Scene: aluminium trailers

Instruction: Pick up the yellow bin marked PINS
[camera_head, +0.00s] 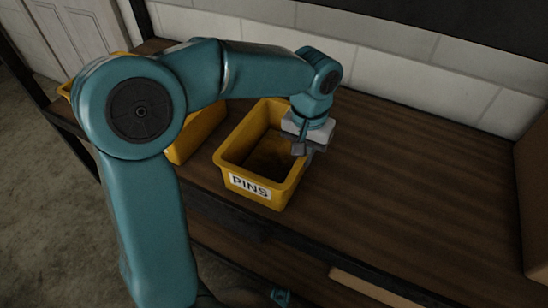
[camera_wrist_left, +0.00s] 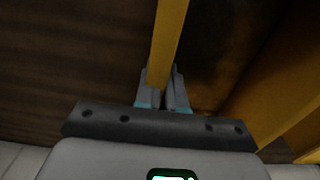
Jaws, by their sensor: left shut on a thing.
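The yellow bin marked PINS (camera_head: 262,187) stands upright on the brown wooden shelf, its white label facing the front. Its inside looks dark and empty. My left gripper (camera_head: 300,150) reaches down at the bin's right wall and is shut on the rim there. In the left wrist view the two fingers (camera_wrist_left: 163,92) sit on either side of the yellow wall (camera_wrist_left: 170,40). The bin looks to be resting on the shelf.
A second yellow bin (camera_head: 195,138) stands just left, partly hidden by my arm. The wooden shelf (camera_head: 410,170) is clear to the right, up to a brown box (camera_head: 533,200) at the right edge. A pale brick wall (camera_head: 400,65) runs behind.

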